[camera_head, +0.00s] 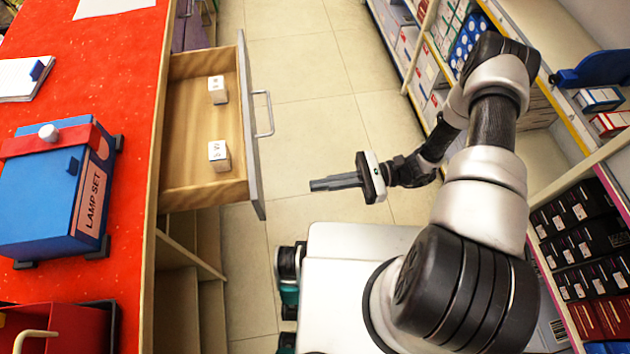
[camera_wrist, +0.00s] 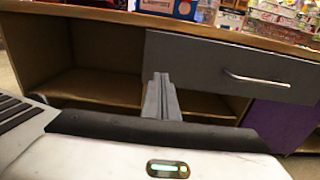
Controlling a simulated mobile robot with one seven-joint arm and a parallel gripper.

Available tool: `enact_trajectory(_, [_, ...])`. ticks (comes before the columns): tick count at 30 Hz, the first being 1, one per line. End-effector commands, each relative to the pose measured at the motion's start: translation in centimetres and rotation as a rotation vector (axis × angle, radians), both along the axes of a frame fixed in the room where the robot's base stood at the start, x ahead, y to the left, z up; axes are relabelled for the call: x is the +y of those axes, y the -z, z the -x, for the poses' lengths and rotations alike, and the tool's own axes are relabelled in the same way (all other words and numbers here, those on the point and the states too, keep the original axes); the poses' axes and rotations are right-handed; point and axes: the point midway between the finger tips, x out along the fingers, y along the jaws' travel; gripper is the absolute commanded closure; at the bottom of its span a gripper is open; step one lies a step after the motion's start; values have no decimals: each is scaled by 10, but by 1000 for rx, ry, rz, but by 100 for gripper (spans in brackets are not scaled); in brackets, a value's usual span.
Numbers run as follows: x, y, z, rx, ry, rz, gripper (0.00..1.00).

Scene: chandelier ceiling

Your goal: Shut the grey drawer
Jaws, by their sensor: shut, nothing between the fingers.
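The grey drawer (camera_head: 249,125) stands pulled out from the counter under the red top. Its wooden inside shows, with a small white box (camera_head: 217,90) and another white box (camera_head: 219,155) in it. Its metal bar handle (camera_head: 263,113) is on the outer side of the front. In the wrist view the grey drawer front (camera_wrist: 225,75) and its handle (camera_wrist: 257,79) are to the right of my fingers. My gripper (camera_head: 312,185) is shut and empty, apart from the drawer, to the right of its front and near its lower end in the head view.
A red counter top (camera_head: 115,100) carries a blue lamp set box (camera_head: 50,190) and a red container (camera_head: 60,330). Open shelves (camera_head: 190,290) lie below the drawer. Stocked shelves (camera_head: 590,250) stand close on the right. The tiled floor (camera_head: 300,90) is clear.

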Motion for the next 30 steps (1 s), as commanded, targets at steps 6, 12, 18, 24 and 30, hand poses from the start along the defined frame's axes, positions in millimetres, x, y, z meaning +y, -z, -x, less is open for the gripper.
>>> enact_trajectory(6, [47,-1,13,2,-6,-1,100])
enact_trajectory(12, [85,-1,22,1,-5,-1,100])
enact_trajectory(18, [108,0,27,-1,-4,1,100])
enact_trajectory(24, [114,0,28,0,-2,1,100])
enact_trajectory(30, [114,0,28,-1,-2,1,100])
